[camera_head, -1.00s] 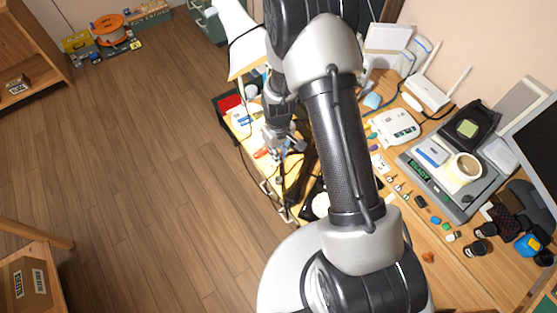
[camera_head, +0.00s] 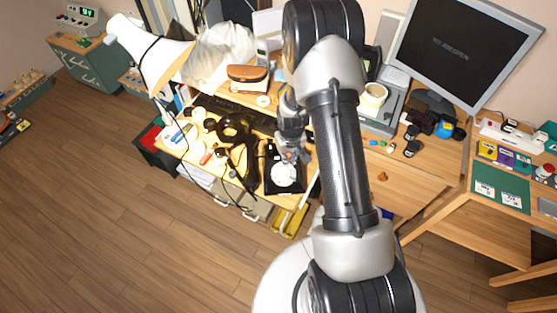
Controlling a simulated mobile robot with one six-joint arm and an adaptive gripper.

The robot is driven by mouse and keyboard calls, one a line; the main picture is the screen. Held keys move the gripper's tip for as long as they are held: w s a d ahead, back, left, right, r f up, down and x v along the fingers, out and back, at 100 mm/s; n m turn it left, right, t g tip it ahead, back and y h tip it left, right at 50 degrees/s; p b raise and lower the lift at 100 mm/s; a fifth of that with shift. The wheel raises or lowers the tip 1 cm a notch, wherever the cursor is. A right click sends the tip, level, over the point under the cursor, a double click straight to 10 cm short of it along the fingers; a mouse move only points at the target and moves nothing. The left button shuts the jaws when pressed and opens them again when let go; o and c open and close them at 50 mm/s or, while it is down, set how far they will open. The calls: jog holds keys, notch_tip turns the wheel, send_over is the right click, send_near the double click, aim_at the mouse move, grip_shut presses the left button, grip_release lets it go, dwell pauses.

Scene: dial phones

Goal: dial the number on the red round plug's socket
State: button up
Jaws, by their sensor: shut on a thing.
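A black dial phone with a round white dial (camera_head: 283,176) sits near the front edge of the cluttered desk. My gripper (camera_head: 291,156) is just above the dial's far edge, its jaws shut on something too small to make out. Whether it touches the dial cannot be told. A white strip (camera_head: 512,136) with dark plug-like pieces lies on the right-hand table. I cannot pick out the red round plug or read a number at any socket.
A white lamp (camera_head: 148,52) and a black keyboard (camera_head: 236,111) are at the left and back of the desk. Dark tangled items (camera_head: 238,131) lie left of the phone. A monitor (camera_head: 462,45) and a mug (camera_head: 373,97) are to the right. Open floor lies in front.

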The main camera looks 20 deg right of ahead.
jog(key=shift+s+d+f, duration=0.1)
jog(key=shift+d+f, duration=0.05)
jog(key=shift+d, duration=0.1)
jog(key=shift+f, duration=0.15)
jog(key=shift+w+d+f+b, duration=0.1)
jog(key=shift+w+f+b, duration=0.25)
jog(key=shift+f+b, duration=0.25)
jog(key=shift+w+d+f+b, duration=0.15)
jog(key=shift+w+f+b, duration=0.25)
jog(key=shift+f, duration=0.35)
jog(key=shift+w+d+f+b, duration=0.1)
jog(key=shift+w+f+b, duration=0.2)
jog(key=shift+f+b, duration=0.3)
jog(key=shift+f, duration=0.15)
jog(key=shift+w+f+b, duration=0.1)
jog(key=shift+f+b, duration=0.2)
jog(key=shift+w+d+f+b, duration=0.1)
jog(key=shift+w+f+b, duration=0.1)
jog(key=shift+f+b, duration=0.3)
jog(key=shift+r, duration=0.1)
